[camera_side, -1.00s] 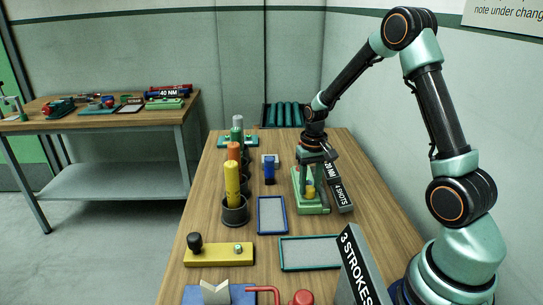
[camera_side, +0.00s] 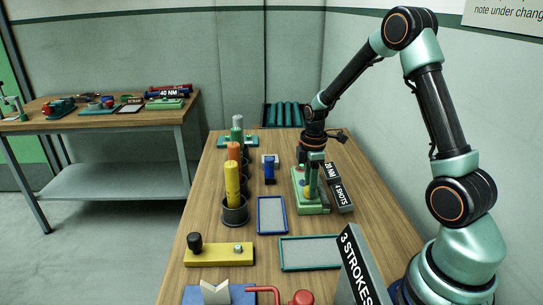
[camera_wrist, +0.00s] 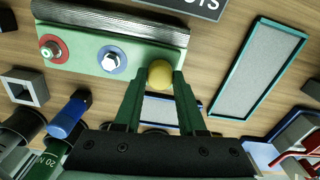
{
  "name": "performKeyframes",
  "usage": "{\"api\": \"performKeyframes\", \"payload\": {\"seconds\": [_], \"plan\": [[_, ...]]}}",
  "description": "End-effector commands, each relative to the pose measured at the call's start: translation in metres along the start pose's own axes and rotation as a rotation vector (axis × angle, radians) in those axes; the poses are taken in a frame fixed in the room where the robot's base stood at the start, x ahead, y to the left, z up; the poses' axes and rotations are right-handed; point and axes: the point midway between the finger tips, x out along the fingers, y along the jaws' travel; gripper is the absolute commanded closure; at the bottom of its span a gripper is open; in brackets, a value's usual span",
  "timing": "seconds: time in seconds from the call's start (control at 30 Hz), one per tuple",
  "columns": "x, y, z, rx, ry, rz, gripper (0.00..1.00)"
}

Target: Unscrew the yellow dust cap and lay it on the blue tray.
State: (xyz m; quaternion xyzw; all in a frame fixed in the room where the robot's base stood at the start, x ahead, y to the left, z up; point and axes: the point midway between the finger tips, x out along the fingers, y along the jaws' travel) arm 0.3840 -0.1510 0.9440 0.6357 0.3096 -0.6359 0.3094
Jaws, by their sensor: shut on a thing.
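The yellow dust cap (camera_wrist: 160,74) sits between my fingertips in the wrist view, at the right end of a light green fixture (camera_wrist: 82,58). My gripper (camera_wrist: 158,80) is shut on the cap. In the side view my gripper (camera_side: 311,193) points down over the green fixture (camera_side: 313,208), and a finger hides most of the cap. I cannot tell whether the cap is still threaded on. The blue-rimmed tray (camera_side: 271,215) lies empty on the bench, left of and nearer than the fixture. It shows partly between my fingers in the wrist view (camera_wrist: 158,108).
A green-rimmed tray (camera_side: 310,252) lies in front of the fixture. Dark labelled blocks (camera_side: 339,192) stand close to its right. A blue cylinder (camera_side: 269,171) and a row of cups with coloured rods (camera_side: 232,187) stand left. A yellow plate (camera_side: 220,254) lies front left.

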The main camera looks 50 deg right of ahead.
Motion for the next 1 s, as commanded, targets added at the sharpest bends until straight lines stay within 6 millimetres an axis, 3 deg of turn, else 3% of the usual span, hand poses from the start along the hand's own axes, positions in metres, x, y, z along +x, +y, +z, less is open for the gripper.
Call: {"api": "performKeyframes", "payload": {"seconds": [0.2,0.47,0.5,0.6,1.0], "plan": [[-0.0005,0.0002,-0.0011,-0.279,0.000,0.002,1.00],[-0.0005,0.0001,-0.0012,-0.330,0.000,0.002,1.00],[-0.0005,0.0001,-0.0013,-0.330,0.000,0.002,0.57],[-0.0005,0.0001,-0.0012,-0.328,0.000,0.001,0.25],[-0.0003,0.0000,-0.0004,-0.325,0.000,0.000,0.25]]}}
